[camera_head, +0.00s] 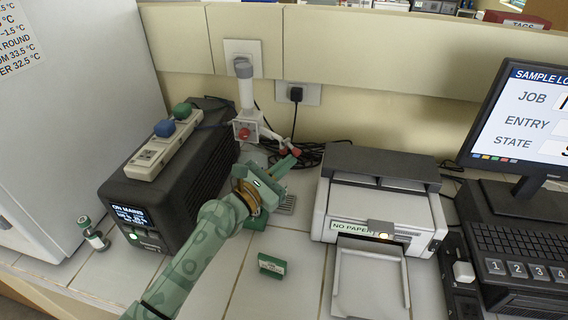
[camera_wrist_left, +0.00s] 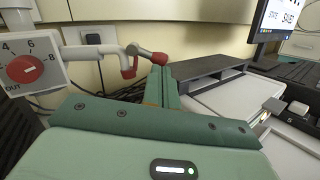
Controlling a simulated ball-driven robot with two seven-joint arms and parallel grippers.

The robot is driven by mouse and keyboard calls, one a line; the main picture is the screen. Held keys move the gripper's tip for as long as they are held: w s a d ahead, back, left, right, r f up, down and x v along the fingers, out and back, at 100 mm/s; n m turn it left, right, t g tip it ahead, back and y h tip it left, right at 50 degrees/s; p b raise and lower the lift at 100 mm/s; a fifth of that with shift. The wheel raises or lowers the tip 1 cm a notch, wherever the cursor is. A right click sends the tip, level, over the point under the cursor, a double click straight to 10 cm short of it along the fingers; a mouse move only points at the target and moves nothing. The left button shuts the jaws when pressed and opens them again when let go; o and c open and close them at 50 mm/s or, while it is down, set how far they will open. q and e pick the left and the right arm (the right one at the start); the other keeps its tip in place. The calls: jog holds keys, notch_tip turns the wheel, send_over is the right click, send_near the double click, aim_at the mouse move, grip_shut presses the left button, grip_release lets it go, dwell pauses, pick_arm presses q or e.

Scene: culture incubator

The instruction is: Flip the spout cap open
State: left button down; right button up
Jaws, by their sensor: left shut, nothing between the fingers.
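A white bottle-top dispenser (camera_head: 245,95) with a grey top and a red dial knob (camera_head: 243,133) stands near the back wall. Its numbered dial (camera_wrist_left: 28,70) fills the left of the left wrist view. A white spout (camera_wrist_left: 92,51) runs right from it, with a red piece (camera_wrist_left: 128,70) at its down-turned end and a short grey arm ending in a red tip (camera_wrist_left: 160,58). These red parts (camera_head: 295,153) look small in the head view; I cannot tell the cap's exact angle. My left gripper (camera_head: 287,163) is shut and empty, its fingertips close by the red tip. Contact is unclear.
A black power unit (camera_head: 170,190) with a lit display stands left, a power strip (camera_head: 158,148) on top. A printer (camera_head: 380,215) stands right, beside a monitor (camera_head: 525,110) and keyboard. A small green box (camera_head: 271,265) lies in front. Black cables lie behind the spout.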

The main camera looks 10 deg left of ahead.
pick_arm(q)
jog(key=n, duration=0.1)
jog(key=r+n+p, duration=0.1)
jog(key=n, duration=0.1)
jog(key=shift+s+d+r+n+t+y+p, duration=0.2)
jog(key=shift+d+n+t+y+p, duration=0.1)
jog(key=shift+d+n+y+p, duration=0.1)
jog(key=n, duration=0.1)
jog(key=r+n+p, duration=0.1)
jog(key=n, duration=0.1)
jog(key=n+y+p, duration=0.1)
jog(key=n, duration=0.1)
jog(key=shift+d+r, duration=0.1)
jog(key=shift+r, duration=0.15)
jog(key=shift+s, duration=0.1)
